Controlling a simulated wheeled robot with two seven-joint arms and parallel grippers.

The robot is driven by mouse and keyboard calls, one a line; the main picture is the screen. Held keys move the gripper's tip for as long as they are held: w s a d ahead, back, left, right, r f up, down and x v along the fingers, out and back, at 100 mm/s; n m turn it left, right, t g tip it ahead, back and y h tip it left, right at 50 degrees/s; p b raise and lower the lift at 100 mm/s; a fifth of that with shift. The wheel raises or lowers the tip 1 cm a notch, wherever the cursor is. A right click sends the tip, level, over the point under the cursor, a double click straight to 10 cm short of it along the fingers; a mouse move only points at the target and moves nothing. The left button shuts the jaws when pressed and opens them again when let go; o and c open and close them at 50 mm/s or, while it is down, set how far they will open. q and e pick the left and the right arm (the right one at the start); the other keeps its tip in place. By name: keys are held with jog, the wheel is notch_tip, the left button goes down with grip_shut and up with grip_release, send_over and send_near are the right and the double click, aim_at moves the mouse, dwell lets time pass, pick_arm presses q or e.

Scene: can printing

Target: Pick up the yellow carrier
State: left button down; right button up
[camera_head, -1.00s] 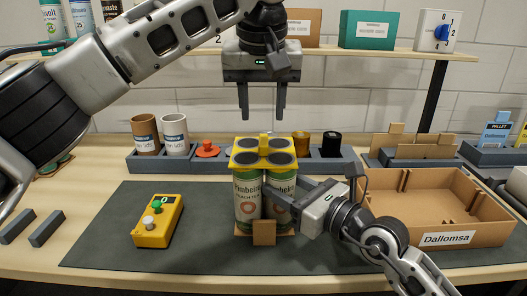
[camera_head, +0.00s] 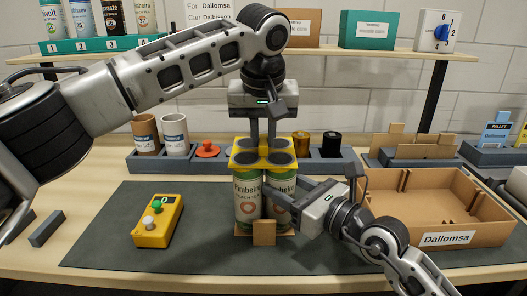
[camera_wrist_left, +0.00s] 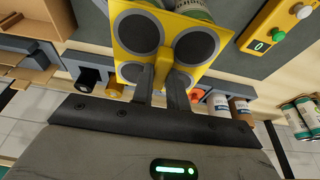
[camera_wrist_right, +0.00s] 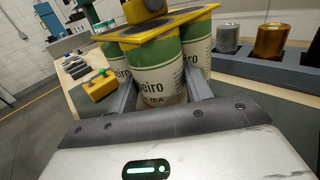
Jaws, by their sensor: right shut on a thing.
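The yellow carrier (camera_head: 262,150) is a flat plate with an upright central handle (camera_wrist_left: 163,62), fitted over the dark tops of several green and cream cans (camera_head: 247,199). The cans stand upright at mid-table, with a small brown block (camera_head: 264,232) in front. My left gripper (camera_head: 263,138) points down from above. Its fingers stand close together on either side of the handle; whether they press on it I cannot tell. My right gripper (camera_head: 286,197) reaches in from the right, low, shut around one can below the plate, as the right wrist view (camera_wrist_right: 160,97) shows.
A cardboard tray (camera_head: 440,239) labelled Dallomsa stands to the right. A yellow button box (camera_head: 157,222) lies on the dark mat (camera_head: 110,245) to the left. A grey rack (camera_head: 143,163) with cylinders runs behind the cans. A shelf is above the back.

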aim_at(263, 140)
pick_arm(q)
jog(key=shift+r, duration=0.1)
notch_tip(263, 140, up, 10)
dwell(0.6)
pick_arm(e)
jog(key=o, duration=1.1)
jog(key=shift+c, duration=0.2)
